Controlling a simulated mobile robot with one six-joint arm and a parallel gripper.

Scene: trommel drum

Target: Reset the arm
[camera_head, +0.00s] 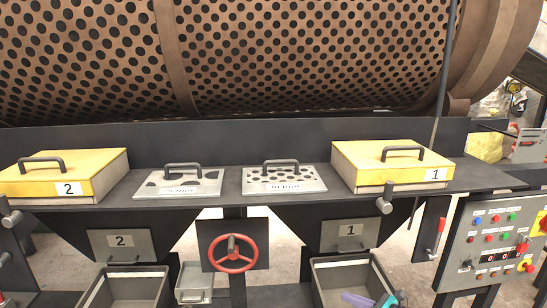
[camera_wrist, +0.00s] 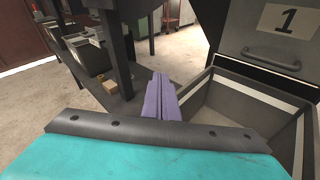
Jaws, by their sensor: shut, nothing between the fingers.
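My gripper (camera_head: 347,297) shows at the bottom edge of the head view, its purple fingers in front of the grey bin (camera_head: 318,276) under hatch 1. In the wrist view the fingers of my gripper (camera_wrist: 160,80) lie side by side, shut with nothing between them. They point away from the camera, along the near side of the bin (camera_wrist: 238,112). My teal and dark grey gripper body fills the bottom of that view. Most of my arm is out of the head view.
Hatch 1 (camera_head: 349,234) hangs above the bin. A red handwheel (camera_head: 234,253) stands left of it, and a control panel (camera_head: 492,242) right. Yellow boxes (camera_head: 115,166) and perforated plates (camera_head: 284,180) lie on the shelf (camera_head: 228,190) below the drum (camera_head: 310,55).

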